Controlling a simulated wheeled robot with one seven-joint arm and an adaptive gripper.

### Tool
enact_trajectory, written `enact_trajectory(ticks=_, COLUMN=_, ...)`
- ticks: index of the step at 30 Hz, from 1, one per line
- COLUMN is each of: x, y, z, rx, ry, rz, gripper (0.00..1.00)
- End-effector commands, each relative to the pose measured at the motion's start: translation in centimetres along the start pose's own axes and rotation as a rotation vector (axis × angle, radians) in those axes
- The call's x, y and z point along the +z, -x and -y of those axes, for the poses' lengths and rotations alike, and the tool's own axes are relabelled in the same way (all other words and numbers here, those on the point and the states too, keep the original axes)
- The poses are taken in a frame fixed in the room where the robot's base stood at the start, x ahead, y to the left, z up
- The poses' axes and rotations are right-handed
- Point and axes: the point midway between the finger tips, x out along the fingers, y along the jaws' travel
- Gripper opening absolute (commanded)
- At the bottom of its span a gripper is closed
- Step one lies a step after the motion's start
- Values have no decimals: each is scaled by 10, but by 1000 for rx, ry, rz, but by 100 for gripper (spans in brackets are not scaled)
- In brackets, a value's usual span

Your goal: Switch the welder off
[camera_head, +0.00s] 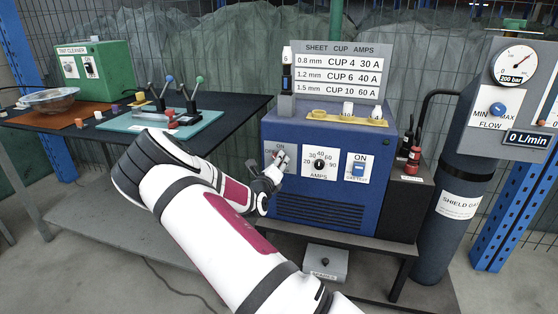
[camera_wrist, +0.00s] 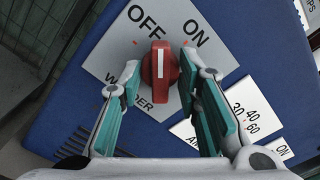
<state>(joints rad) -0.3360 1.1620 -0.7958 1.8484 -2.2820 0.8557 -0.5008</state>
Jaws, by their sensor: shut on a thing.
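In the wrist view the plate (camera_wrist: 110,60) reads OFF at upper left, ON at upper right and WELDER below, partly covered. A red knob (camera_wrist: 160,66) with a white line sits on it. The line stands upright in that picture, between the small red marks by OFF and ON. My gripper (camera_wrist: 160,75) is shut on the knob, one finger on each side. In the head view my gripper (camera_head: 279,163) hides the knob and part of the plate.
The AMPS dial (camera_head: 320,164) and a blue ON switch (camera_head: 359,168) sit right of the plate. A gas bottle (camera_head: 440,230) and flow panel (camera_head: 500,95) stand at right. A table with a green tint cleaner (camera_head: 95,72) is at left.

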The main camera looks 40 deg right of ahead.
Motion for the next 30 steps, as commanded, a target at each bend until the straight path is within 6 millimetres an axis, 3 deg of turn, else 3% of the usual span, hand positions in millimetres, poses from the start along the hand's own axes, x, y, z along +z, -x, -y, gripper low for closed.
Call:
enact_trajectory(ticks=17, x=-1, y=0, z=0, rx=0, ry=126, rz=-2, gripper=0)
enact_trajectory(ticks=18, x=-1, y=0, z=0, rx=0, ry=125, rz=-2, gripper=33)
enact_trajectory(ticks=19, x=-1, y=0, z=0, rx=0, ry=125, rz=-2, gripper=37)
enact_trajectory(ticks=30, x=0, y=2, z=0, rx=1, ry=125, rz=0, gripper=37)
